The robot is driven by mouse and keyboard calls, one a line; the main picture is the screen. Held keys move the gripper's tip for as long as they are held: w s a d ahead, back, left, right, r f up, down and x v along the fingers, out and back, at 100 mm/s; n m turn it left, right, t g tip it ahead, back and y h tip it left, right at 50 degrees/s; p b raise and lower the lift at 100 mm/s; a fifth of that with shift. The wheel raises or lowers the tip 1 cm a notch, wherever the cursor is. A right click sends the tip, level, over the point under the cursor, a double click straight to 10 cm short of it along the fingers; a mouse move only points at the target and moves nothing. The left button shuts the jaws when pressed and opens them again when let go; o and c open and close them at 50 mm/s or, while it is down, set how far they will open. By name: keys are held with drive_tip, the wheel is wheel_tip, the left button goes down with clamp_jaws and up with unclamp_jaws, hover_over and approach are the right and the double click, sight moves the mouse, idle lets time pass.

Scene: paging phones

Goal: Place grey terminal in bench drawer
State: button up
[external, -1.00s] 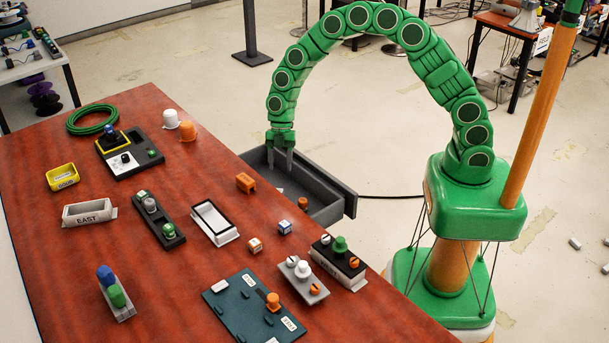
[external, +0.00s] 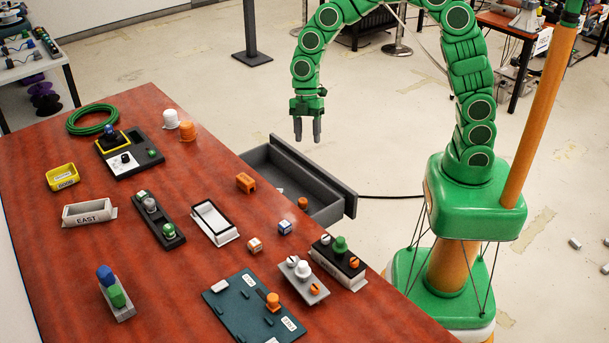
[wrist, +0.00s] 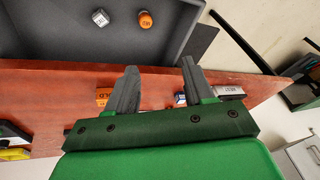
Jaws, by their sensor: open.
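The bench drawer (external: 318,183) is pulled out from the table's right edge. A small grey piece that looks like the grey terminal (wrist: 100,18) lies on the drawer floor beside an orange piece (wrist: 145,20). In the external view the grey piece is only a small pale spot behind the drawer's near edge, and the orange piece (external: 302,203) shows more clearly. My gripper (external: 307,138) is raised above the drawer's far end, apart from it. Its fingers, also in the wrist view (wrist: 160,66), are spread with nothing between them.
The red-brown table (external: 80,160) carries an orange block (external: 246,182), two small dice-like blocks (external: 285,227), a white tray (external: 214,222), a grey EAST tray (external: 88,213) and several switch panels. Free air surrounds my gripper.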

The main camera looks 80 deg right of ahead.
drive_tip(key=s+a+r+m+h, duration=0.1)
drive_tip(key=s+r+m, duration=0.3)
drive_tip(key=s, duration=0.5)
drive_tip(key=s+r+m+h, duration=0.1)
drive_tip(key=s+r+m, duration=0.3)
drive_tip(key=s, duration=0.5)
drive_tip(key=s+d+r+m+h, duration=0.1)
drive_tip(key=s+m, duration=0.2)
drive_tip(key=s, duration=0.5)
drive_tip(key=s+d+r+m+g+h, duration=0.1)
drive_tip(key=s+d+m, duration=0.1)
drive_tip(key=s, duration=0.6)
drive_tip(key=shift+s+d+r+m, duration=0.25)
drive_tip(key=shift+r+m, duration=0.15)
drive_tip(key=shift+m, duration=0.3)
